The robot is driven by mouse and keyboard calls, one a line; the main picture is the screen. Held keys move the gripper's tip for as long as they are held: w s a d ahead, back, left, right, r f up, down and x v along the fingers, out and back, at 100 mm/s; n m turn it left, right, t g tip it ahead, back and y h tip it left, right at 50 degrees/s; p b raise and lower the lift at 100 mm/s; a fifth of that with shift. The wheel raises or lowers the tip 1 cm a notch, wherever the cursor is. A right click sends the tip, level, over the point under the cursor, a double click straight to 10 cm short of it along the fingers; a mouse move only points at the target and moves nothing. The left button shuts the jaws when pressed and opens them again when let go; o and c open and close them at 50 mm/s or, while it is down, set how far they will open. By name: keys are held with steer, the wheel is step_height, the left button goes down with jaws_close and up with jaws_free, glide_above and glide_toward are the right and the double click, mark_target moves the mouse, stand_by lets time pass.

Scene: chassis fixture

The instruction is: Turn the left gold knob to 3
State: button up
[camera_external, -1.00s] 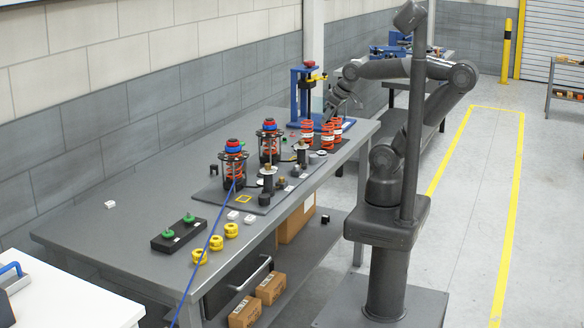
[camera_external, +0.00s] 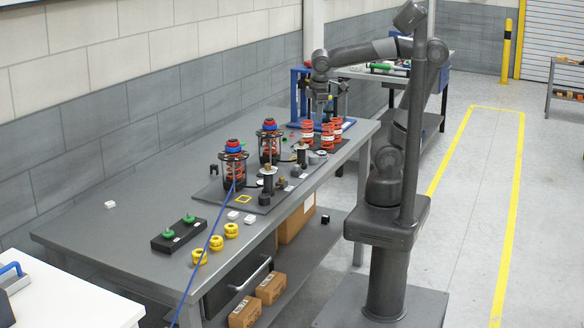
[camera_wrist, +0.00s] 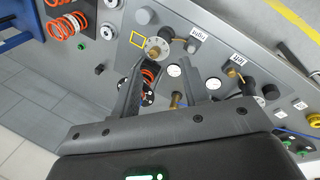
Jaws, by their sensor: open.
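Two gold knobs on black fittings with pale round dials show in the wrist view: one knob (camera_wrist: 155,46) at upper centre, the other knob (camera_wrist: 234,74) right of the fingers. In the external view, a nearer gold-topped post (camera_external: 268,168) and a farther one (camera_external: 301,146) stand on the table's fixture plate. My gripper (camera_external: 321,112) points down near the table's far end; in the wrist view its two fingers (camera_wrist: 176,74) are apart and empty. No knob touches them.
Two caged orange springs with red and blue caps (camera_external: 235,165) stand left of the posts. Loose orange springs (camera_external: 327,135) and a blue press frame (camera_external: 299,92) are close to my gripper. A blue cable (camera_external: 208,245) crosses the table. The table's left part is mostly clear.

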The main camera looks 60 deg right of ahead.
steer(key=w+a+n+t+h, duration=0.1)
steer(key=w+a+n+h, duration=0.25)
steer(key=a+n, duration=0.3)
steer(key=w+a+n+t+h, duration=0.2)
steer(key=a+n+h, duration=0.25)
steer(key=a, duration=0.35)
steer(key=s+a+r+n+t+h, duration=0.1)
steer(key=s+a+n+t, duration=0.25)
steer(key=a, duration=0.55)
steer(key=s+a+r+n+t+h, duration=0.1)
steer(key=s+a+n+t, duration=0.3)
steer(key=a, duration=0.6)
glide_toward(269, 168)
steer(key=shift+n+t, duration=0.25)
steer(key=shift+n, duration=0.2)
steer(key=x, duration=1.1)
steer(key=shift+d+f, duration=0.1)
steer(key=shift+d, duration=0.05)
steer(key=shift+c, duration=0.5)
